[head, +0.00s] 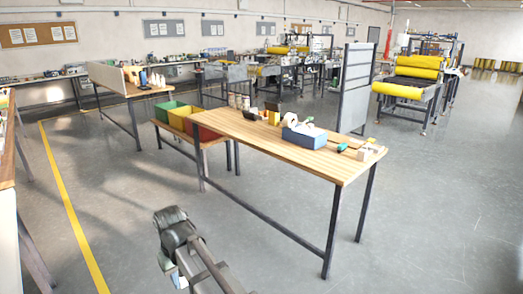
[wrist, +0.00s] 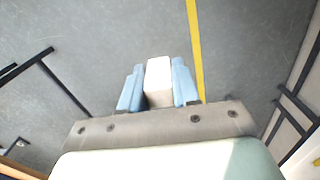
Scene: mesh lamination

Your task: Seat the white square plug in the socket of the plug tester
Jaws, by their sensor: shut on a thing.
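The white square plug (wrist: 158,72) sits between the two blue fingers of my gripper (wrist: 158,88) in the wrist view. The fingers are shut on its sides, and its end sticks out a little past their tips. In the head view my gripper (head: 177,280) hangs low at the bottom, left of and nearer than the wooden workbench; the plug is too small to make out clearly there. A small pale box (head: 367,152) at the bench's right end may be the plug tester. Its socket cannot be made out.
The wooden workbench (head: 250,135) carries a blue box (head: 304,137), a tape roll and small tools. Red, yellow and green bins (head: 175,117) stand behind its left end. Another bench edge (head: 8,150) is at far left. Open floor with a yellow line (head: 72,205) lies between.

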